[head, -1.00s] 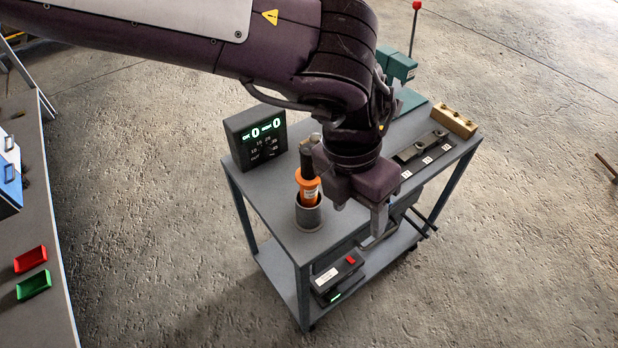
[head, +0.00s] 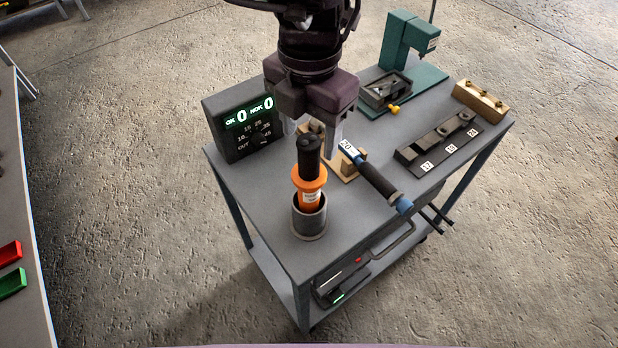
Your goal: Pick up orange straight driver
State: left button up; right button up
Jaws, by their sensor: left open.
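The orange straight driver (head: 309,180) stands upright, leaning slightly, in a grey round holder (head: 309,222) near the cart's front left corner. It has a black upper body and an orange collar with a white label. My left gripper (head: 311,142) comes down from the top of the head view. It is open, with its pale fingers apart, and appears just above and behind the driver's black top. Whether a finger touches the driver cannot be told. My right gripper is not in view.
A blue-and-black torque wrench (head: 378,181) lies on a wooden rest right of the driver. A counter display (head: 243,125) stands at left. A green press (head: 409,50), a socket strip (head: 437,142) and a wooden block (head: 481,101) occupy the back and right of the cart top (head: 350,228).

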aim_at(309, 143)
pick_arm(q)
jog(key=shift+w+f, duration=0.3)
jog(key=shift+f, duration=1.1)
jog(key=shift+s+f+p, duration=0.15)
jog(key=shift+f+p, duration=0.15)
jog(key=shift+p, duration=0.15)
jog(key=f, duration=0.1)
jog(key=f+p, duration=0.1)
jog(key=f, duration=0.2)
jog(key=shift+w+f, duration=0.3)
jog(key=shift+f, duration=0.1)
jog(key=shift+s+a, duration=0.1)
jog(key=shift+s, duration=0.05)
jog(key=shift+c, duration=1)
grip_shut()
jog(key=shift+r, duration=0.1)
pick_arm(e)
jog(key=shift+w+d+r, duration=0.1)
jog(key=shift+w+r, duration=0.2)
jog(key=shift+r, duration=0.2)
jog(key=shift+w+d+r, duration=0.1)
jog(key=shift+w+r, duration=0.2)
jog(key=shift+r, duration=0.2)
